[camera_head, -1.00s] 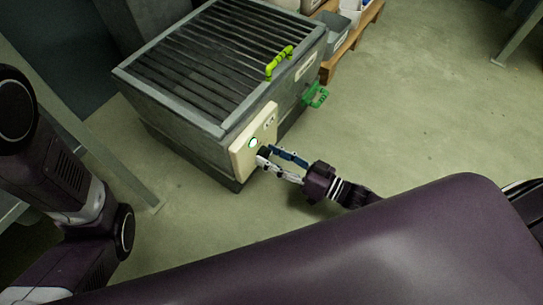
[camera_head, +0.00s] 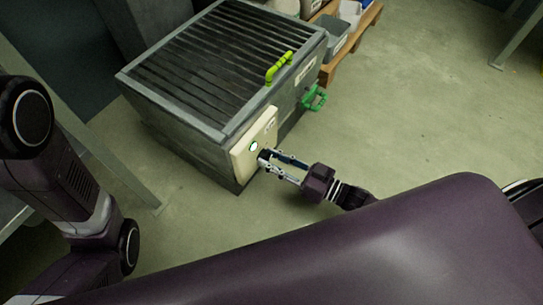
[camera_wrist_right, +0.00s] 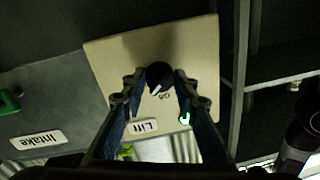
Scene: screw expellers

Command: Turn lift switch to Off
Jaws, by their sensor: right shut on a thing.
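The lift switch is a black round knob (camera_wrist_right: 159,72) with a white pointer mark, on a beige panel (camera_wrist_right: 115,65) that carries a "Lift" label (camera_wrist_right: 143,127). The label reads upside down in the wrist view. Small print beside the knob is too small to read surely. The panel (camera_head: 239,163) also shows in the head view, on the near corner of a grey machine. My right gripper (camera_head: 266,161) is at the panel, its fingertips shut on the knob from both sides; they partly hide it. My left gripper is out of view; only that arm shows.
A green lamp (camera_head: 254,146) is lit on the panel. The grey machine has a slatted top (camera_head: 215,60), a yellow-green handle (camera_head: 279,67) and a green handle (camera_head: 314,97) on its side. Bins stand on a wooden pallet (camera_head: 350,45) behind. The floor at right is clear.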

